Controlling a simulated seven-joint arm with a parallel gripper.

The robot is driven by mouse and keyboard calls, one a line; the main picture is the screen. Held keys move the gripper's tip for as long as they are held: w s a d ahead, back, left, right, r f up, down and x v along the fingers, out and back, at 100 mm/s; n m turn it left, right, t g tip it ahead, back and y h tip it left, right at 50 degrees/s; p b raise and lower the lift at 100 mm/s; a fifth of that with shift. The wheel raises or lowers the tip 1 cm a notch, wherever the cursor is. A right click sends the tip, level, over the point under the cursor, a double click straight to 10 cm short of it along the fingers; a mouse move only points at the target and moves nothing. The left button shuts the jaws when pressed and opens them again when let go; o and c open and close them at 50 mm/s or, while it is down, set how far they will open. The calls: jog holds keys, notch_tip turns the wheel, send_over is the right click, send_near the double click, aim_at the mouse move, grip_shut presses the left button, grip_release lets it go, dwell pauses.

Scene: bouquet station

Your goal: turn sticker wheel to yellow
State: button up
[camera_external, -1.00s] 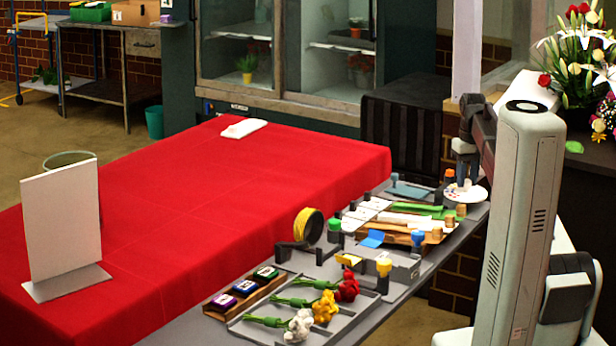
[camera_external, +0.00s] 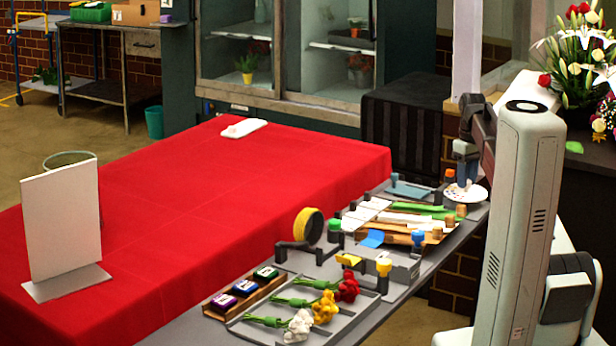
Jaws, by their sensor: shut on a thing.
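The sticker wheel (camera_external: 466,194) is a pale round disc with small dark spots at the far right end of the grey work counter. The dots are too small for me to tell their colours or which one is selected. My gripper (camera_external: 465,180) points down over the wheel, at its middle, and is shut on it. The fingertips and the exact grip spot are too small to see clearly.
Green and white strips (camera_external: 415,207), a yellow roll (camera_external: 308,226) and a tray of flowers (camera_external: 350,318) lie nearer along the counter. The red-covered table (camera_external: 230,210) is mostly clear.

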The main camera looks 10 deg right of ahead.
jog(key=o, duration=1.1)
jog(key=shift+c, duration=0.2)
notch_tip(320, 180, up, 14)
jog(key=shift+d, duration=0.15)
jog(key=shift+f, duration=0.15)
